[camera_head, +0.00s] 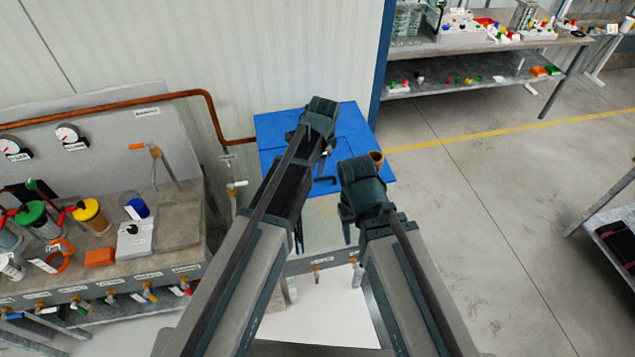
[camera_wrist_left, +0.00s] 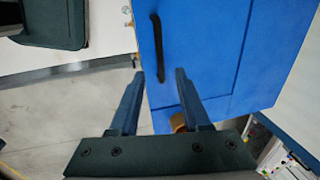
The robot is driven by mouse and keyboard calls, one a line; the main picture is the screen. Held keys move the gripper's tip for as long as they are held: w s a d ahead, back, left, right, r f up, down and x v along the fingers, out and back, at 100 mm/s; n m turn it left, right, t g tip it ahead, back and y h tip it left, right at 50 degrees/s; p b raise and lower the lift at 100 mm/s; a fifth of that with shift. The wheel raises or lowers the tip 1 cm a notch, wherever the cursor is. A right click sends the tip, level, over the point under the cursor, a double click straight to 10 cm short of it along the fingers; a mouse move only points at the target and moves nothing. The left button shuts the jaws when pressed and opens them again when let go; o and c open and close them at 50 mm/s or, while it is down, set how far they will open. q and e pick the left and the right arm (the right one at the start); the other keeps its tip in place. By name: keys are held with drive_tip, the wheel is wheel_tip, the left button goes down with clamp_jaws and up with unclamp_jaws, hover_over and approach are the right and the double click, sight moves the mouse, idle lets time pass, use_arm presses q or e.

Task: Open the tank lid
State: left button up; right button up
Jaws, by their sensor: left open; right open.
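The tank lid is a flat blue panel (camera_head: 275,127) on top of the tank, in the middle of the head view. It lies closed and also fills the upper middle of the left wrist view (camera_wrist_left: 205,50). Its black bar handle (camera_wrist_left: 156,45) shows there, and partly in the head view (camera_head: 326,179). My left gripper (camera_wrist_left: 162,72) is open and empty; the handle's lower end appears between its fingertips, with no clear contact. My right gripper (camera_head: 348,232) is open, lower and right of the left one in the head view; its fingers are mostly hidden by its wrist.
A bench (camera_head: 180,225) with gauges, jars and valves stands left. A copper pipe (camera_head: 215,115) runs along the wall to the tank. A copper-brown round part (camera_head: 377,158) sits at the lid's right edge. A shelf (camera_head: 470,85) stands at the back right; the floor (camera_head: 480,200) right is clear.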

sight(317, 179)
use_arm(q)
drive_tip(key=f+b, duration=0.2)
drive_tip(key=w+f+b, duration=0.1)
drive_tip(key=f+b, duration=0.1)
drive_tip(key=f, duration=0.1)
drive_tip(key=f+b, duration=0.3)
drive_tip(key=shift+w+a, duration=0.25)
drive_tip(key=shift+w, duration=0.05)
drive_tip(key=shift+c, duration=0.2)
clamp_jaws()
drive_tip(key=shift+r, duration=0.1)
idle(0.8)
